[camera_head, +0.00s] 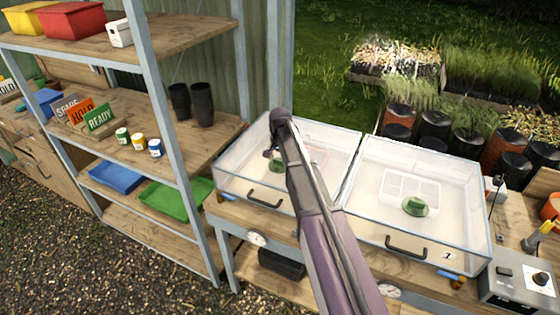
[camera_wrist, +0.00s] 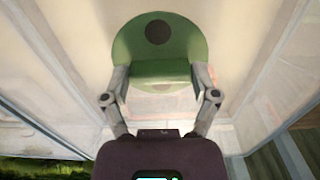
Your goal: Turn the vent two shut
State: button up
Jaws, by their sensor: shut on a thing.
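The vent, a round green disc (camera_wrist: 158,32) with a dark spot and a raised green grip bar (camera_wrist: 160,72), fills the middle of the wrist view. It sits on the clear lid of the left box (camera_head: 238,183). My gripper (camera_wrist: 161,80) has one finger on each side of the bar and is shut on it. In the head view my arm covers most of this vent and gripper. A second green vent (camera_head: 415,207) is on the right box, which bears the label 1 (camera_head: 449,256).
Both clear boxes stand side by side on a wooden bench, each with a dark front handle (camera_head: 406,247). A shelf rack (camera_head: 170,110) stands at left. A control box (camera_head: 520,285) is at lower right. Dark pots (camera_head: 467,140) stand behind the right box.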

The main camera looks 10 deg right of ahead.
jog(key=o, duration=1)
jog(key=shift+n, duration=0.5)
jog(key=n, duration=0.4)
jog(key=shift+n, duration=0.4)
jog(key=n, duration=0.6)
notch_tip(320, 180, up, 14)
jog(key=p, duration=1.4)
jog(key=s+f+m+b, duration=0.1)
jog(key=s+f+b, duration=0.3)
jog(key=s, duration=0.6)
jog(key=s+f+m+b, duration=0.1)
jog(key=s+f+b, duration=0.2)
jog(key=s, duration=0.7)
jog(key=s+f+m+b, duration=0.2)
jog(key=s+f+b, duration=0.2)
jog(key=s, duration=0.6)
jog(key=shift+a+f+b, duration=0.3)
jog(key=shift+a, duration=0.05)
